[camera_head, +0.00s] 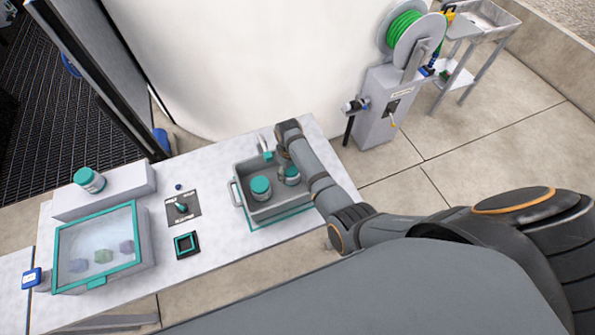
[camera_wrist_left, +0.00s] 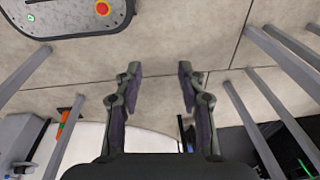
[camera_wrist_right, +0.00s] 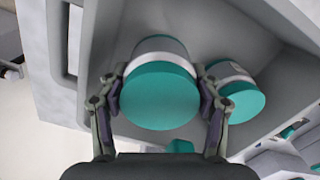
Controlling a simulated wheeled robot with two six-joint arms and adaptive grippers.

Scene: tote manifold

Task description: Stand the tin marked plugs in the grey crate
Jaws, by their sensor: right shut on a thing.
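The grey crate (camera_head: 237,197) stands on the white bench. My right gripper (camera_head: 286,164) reaches down into it, shut on a tin with a teal lid (camera_head: 292,175). In the right wrist view the held tin (camera_wrist_right: 158,95) sits between the fingers with its lid towards the camera, inside the crate walls. Whether it touches the crate floor I cannot tell. A second teal-lidded tin (camera_head: 260,188) stands beside it in the crate; it also shows in the right wrist view (camera_wrist_right: 238,92). No marking on the tins is readable. My left gripper (camera_wrist_left: 160,72) is open and empty above the floor.
Another teal-lidded tin (camera_head: 89,181) stands on a white raised block at the left. A teal-framed clear-topped box (camera_head: 97,247), a dark control plate (camera_head: 183,209) and a small teal-edged square (camera_head: 187,245) lie left of the crate. A hose reel (camera_head: 408,35) stands behind.

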